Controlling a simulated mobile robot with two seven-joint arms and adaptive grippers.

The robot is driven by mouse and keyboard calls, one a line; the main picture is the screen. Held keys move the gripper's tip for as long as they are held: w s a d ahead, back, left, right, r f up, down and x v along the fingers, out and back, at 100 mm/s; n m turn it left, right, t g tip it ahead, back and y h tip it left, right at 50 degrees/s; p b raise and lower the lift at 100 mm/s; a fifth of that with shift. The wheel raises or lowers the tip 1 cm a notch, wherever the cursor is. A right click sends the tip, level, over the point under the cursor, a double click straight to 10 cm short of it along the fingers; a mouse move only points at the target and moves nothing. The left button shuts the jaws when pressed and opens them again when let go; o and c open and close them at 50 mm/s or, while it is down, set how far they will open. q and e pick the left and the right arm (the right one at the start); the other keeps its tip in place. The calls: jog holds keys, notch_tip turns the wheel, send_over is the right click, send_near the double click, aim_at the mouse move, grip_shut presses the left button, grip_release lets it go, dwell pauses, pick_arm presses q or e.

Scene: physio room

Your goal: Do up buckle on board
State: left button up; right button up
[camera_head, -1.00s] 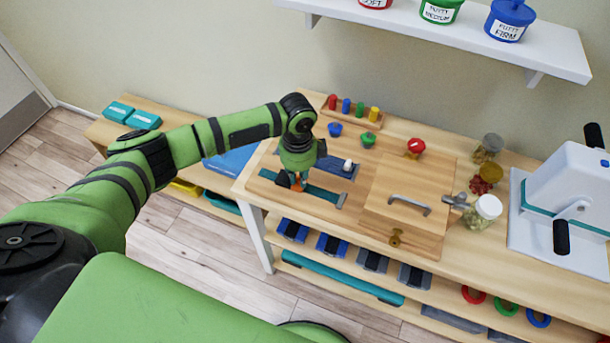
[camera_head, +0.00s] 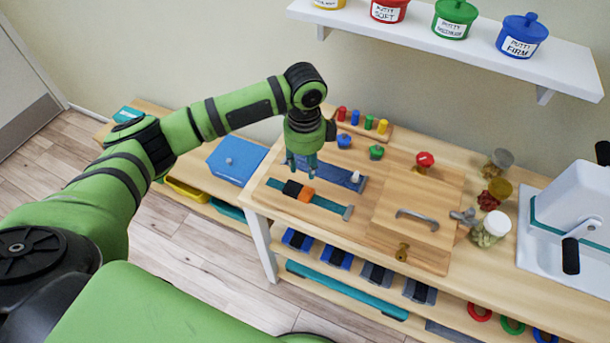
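The buckle lies on the teal strap (camera_head: 328,205) at the left of the wooden board (camera_head: 372,225). Its black half (camera_head: 291,188) and orange half (camera_head: 306,194) sit end to end and touch; whether they are latched I cannot tell at this size. The strap runs to a grey end piece (camera_head: 348,212). My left gripper (camera_head: 301,172) hangs just above and behind the buckle, pointing down. Its fingers are apart with nothing seen between them, and it is clear of the buckle. My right gripper is out of view.
Coloured pegs (camera_head: 369,122) and knobs stand behind; jars (camera_head: 490,230) stand right. A shelf (camera_head: 440,48) hangs above.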

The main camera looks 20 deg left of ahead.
pick_arm(q)
jog(key=shift+r, duration=1.7)
jog(key=shift+f, duration=0.1)
